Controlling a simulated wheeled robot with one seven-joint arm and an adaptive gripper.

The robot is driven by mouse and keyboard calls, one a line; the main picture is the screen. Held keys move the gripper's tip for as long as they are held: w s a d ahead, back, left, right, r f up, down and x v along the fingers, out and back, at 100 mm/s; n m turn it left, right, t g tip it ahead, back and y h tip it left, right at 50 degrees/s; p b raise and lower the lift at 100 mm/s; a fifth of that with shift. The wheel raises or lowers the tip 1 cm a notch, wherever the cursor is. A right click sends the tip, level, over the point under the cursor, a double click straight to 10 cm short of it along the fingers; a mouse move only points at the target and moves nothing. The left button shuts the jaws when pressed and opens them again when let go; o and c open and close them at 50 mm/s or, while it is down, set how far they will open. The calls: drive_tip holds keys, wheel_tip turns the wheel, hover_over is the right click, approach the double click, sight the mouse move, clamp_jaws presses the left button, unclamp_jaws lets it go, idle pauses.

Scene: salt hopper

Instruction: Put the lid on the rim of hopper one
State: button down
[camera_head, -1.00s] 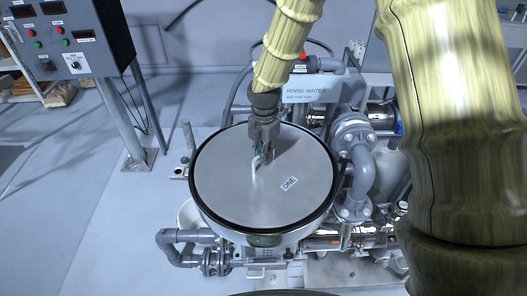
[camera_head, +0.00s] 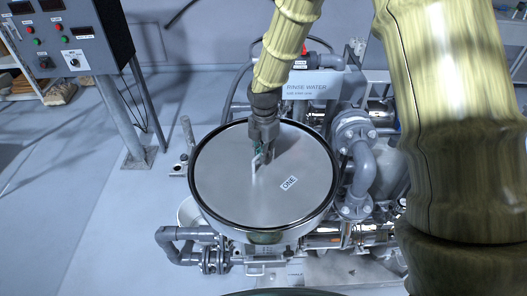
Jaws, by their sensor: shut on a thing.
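The lid (camera_head: 225,187) is a round, flat metal disc with a dark edge and a white label reading "ONE". It lies over the top of hopper one (camera_head: 262,238), whose body shows just below the lid's near edge. The rim is hidden under the lid, so I cannot tell whether the lid touches it all round. My gripper (camera_head: 260,158) points down at the middle of the lid and is shut on its upright handle.
A control cabinet (camera_head: 65,40) on grey legs stands at the left. Grey pipes and valves (camera_head: 358,165) crowd the right side of the hopper. A "RINSE WATER" box (camera_head: 318,90) stands behind. Bare floor (camera_head: 90,220) lies at the left.

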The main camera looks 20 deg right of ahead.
drive_tip(key=shift+f, duration=0.25)
drive_tip(key=c, duration=1.5)
unclamp_jaws()
drive_tip(key=shift+f, duration=0.1)
